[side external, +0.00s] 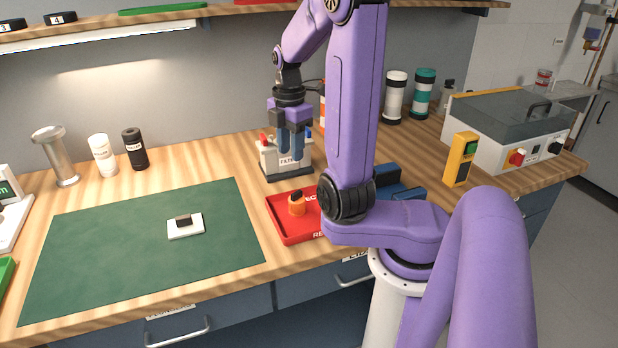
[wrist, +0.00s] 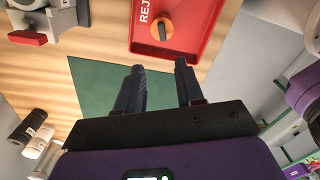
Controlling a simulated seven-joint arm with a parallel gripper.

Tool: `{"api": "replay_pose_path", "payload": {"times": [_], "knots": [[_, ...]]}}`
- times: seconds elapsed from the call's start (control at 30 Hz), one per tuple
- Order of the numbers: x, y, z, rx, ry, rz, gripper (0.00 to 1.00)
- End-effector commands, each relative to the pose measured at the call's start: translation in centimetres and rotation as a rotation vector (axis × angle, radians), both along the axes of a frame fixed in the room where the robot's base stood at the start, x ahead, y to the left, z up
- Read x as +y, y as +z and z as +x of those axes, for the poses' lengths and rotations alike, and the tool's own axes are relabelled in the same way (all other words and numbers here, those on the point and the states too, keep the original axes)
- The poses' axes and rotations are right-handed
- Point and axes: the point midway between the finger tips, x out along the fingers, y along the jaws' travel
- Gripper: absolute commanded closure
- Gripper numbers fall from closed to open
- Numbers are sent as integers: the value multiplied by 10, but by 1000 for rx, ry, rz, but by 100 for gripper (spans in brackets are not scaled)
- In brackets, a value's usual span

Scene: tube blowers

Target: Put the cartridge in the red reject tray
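The red reject tray (side external: 290,228) sits on the bench to the right of the green mat, partly hidden by my arm. An orange round piece with a dark top bar (side external: 297,206), which looks like the cartridge, rests inside it. The wrist view also shows the tray (wrist: 206,22) and the orange piece (wrist: 168,27) in it, beyond my fingertips. My gripper (side external: 291,157) hangs fingers down in front of the filter box, behind the tray and above the bench. In the wrist view its fingers (wrist: 158,68) are apart with nothing between them.
A box labelled as a filter (side external: 285,160) stands close behind my gripper. A white block with a dark piece (side external: 185,226) lies on the green mat (side external: 110,245). A yellow meter (side external: 460,158) and a lidded machine (side external: 515,130) stand at right. Much of the mat is clear.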

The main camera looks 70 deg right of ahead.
Motion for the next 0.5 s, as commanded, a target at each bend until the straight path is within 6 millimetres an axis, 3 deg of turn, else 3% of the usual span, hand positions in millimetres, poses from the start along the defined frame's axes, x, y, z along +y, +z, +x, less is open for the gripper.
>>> {"api": "replay_pose_path", "payload": {"times": [0.2, 0.5], "knots": [[23, -1, 25, -3, 0, -1, 63], [60, -2, 43, -7, -14, -1, 63]]}}
